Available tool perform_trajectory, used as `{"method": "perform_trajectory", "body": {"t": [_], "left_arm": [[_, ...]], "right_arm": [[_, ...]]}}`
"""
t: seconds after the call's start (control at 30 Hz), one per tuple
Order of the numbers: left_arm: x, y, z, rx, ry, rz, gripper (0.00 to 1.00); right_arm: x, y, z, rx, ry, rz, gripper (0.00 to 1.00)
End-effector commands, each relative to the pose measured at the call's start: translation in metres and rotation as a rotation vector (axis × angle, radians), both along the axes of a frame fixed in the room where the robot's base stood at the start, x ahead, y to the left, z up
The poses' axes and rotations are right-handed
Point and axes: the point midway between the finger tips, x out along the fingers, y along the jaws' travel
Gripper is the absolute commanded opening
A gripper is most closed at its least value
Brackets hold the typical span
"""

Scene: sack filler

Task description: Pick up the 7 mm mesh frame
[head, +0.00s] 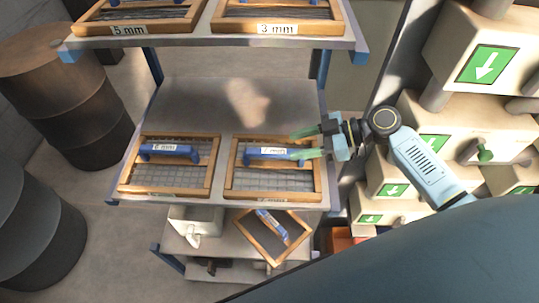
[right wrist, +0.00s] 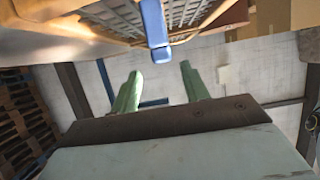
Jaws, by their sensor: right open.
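A wooden mesh frame with a blue handle (head: 272,179) lies on the right of the middle shelf; the number on its label is too blurred to read surely as 7 mm. A similar frame (head: 168,182) lies to its left, its number also unclear. My right gripper (head: 300,144) is open and empty, its green fingers pointing left over the right frame's back right part, near the handle. In the right wrist view, the open fingers (right wrist: 158,82) show below a blue handle (right wrist: 153,24) and mesh, with nothing between them. My left gripper is not in view.
The top shelf holds frames marked 5 mm (head: 128,25) and 3 mm (head: 278,22). A tilted frame (head: 285,240) and a white container (head: 193,222) are lower down. Machine housings with green arrow signs (head: 485,64) stand close at right. Drums (head: 75,100) stand left.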

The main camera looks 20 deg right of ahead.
Motion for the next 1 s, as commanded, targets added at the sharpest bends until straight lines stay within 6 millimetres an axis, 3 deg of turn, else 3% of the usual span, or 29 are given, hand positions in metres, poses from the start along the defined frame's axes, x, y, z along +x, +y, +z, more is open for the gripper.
{"method": "perform_trajectory", "body": {"t": [0.4, 0.7, 1.0], "left_arm": [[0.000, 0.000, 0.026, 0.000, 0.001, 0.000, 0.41], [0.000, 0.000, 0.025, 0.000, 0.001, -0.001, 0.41], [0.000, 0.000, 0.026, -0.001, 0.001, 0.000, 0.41]], "right_arm": [[0.021, 0.045, -0.021, 0.003, 0.001, 0.000, 0.45], [0.022, 0.049, -0.026, -0.001, 0.001, 0.001, 0.45], [0.022, 0.049, -0.026, -0.001, 0.001, 0.001, 0.07]]}}
